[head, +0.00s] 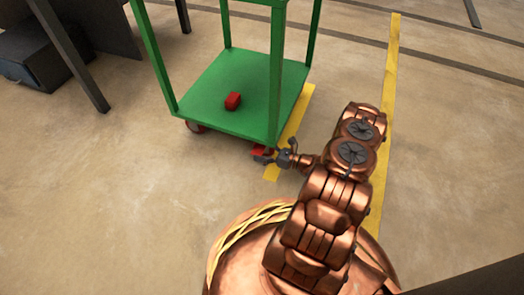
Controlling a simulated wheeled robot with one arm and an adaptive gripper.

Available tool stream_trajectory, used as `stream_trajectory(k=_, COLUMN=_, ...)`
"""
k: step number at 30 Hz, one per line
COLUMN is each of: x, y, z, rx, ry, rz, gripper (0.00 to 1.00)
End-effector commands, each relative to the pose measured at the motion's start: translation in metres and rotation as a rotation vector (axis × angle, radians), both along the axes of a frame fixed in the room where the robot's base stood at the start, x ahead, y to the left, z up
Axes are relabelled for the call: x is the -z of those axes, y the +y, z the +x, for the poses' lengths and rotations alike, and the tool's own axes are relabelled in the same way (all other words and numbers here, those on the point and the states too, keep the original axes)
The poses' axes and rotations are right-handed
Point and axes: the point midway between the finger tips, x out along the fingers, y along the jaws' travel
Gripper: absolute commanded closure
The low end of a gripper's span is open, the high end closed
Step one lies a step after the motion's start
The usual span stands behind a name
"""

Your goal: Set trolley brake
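The green trolley (217,92) stands on the floor, with upright posts and a low deck. A small red part (260,151), which looks like the brake pedal or caster, shows low under the near right corner. My gripper (279,154) is right at this corner, low by the floor, just right of the red part. Its fingers look spread apart. It is too small to tell whether they touch the red part. The other wheels are hidden by the deck.
Yellow tape lines (388,90) mark the floor to the right. A dark box (36,55) and table legs are at the upper left. The floor left of the trolley's front is clear.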

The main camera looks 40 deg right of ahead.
Motion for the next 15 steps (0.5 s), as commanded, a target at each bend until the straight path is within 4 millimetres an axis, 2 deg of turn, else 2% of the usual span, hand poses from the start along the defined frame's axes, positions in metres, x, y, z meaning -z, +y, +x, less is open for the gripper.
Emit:
stream_trajectory(k=2, x=0.0000, y=-0.0001, z=-0.0001, rx=0.000, ry=0.000, rz=0.000, gripper=0.26)
stream_trajectory(k=15, x=0.0000, y=0.0002, z=-0.0001, rx=-0.001, ry=0.000, rz=0.000, gripper=0.72)
